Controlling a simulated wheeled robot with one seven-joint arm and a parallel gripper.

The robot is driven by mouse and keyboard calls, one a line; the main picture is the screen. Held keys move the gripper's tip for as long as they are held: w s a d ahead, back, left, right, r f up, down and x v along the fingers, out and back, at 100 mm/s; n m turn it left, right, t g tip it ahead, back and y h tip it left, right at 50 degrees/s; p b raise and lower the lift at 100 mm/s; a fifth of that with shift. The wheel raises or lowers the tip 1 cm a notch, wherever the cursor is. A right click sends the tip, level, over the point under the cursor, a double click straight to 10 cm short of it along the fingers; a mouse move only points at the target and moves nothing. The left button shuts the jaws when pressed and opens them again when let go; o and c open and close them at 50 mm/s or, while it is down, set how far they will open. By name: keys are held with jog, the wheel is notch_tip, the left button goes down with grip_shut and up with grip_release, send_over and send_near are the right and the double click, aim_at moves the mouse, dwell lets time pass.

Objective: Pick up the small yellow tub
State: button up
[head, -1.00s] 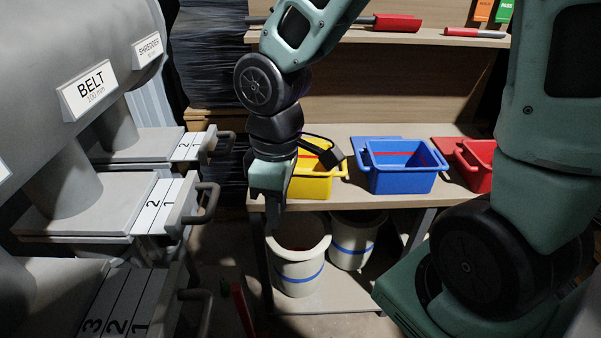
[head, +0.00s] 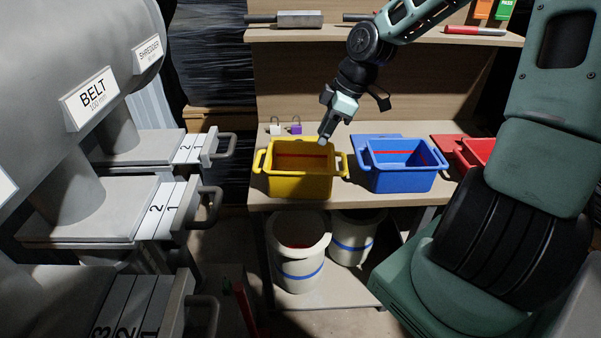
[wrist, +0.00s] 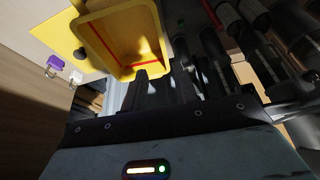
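The small yellow tub (head: 299,186) stands upright at the left front of the bench, with a handle at each side and a red line inside. It also shows at the top of the wrist view (wrist: 135,30), just beyond my fingers. My gripper (head: 325,136) hangs above the tub's back right rim in the head view, apart from it as far as I can see. In the wrist view its dark fingers (wrist: 163,82) look spread with nothing between them, though shadow blurs them.
A blue tub (head: 402,182) stands right of the yellow one, and a red tub (head: 478,150) beyond it. White (head: 275,128) and purple (head: 295,127) padlocks lie behind the yellow tub. White buckets with blue bands (head: 299,272) stand below. Grey machines with drawers (head: 185,205) line the left.

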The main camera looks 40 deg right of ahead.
jog(key=b+x, duration=0.2)
jog(key=x, duration=0.9)
jog(key=shift+w+f+b, duration=0.15)
jog(key=shift+f+b, duration=0.15)
jog(key=shift+b+x, duration=0.3)
jog(key=shift+x, duration=2.5)
jog(key=shift+a+r, duration=0.1)
jog(key=shift+a, duration=0.05)
grip_shut()
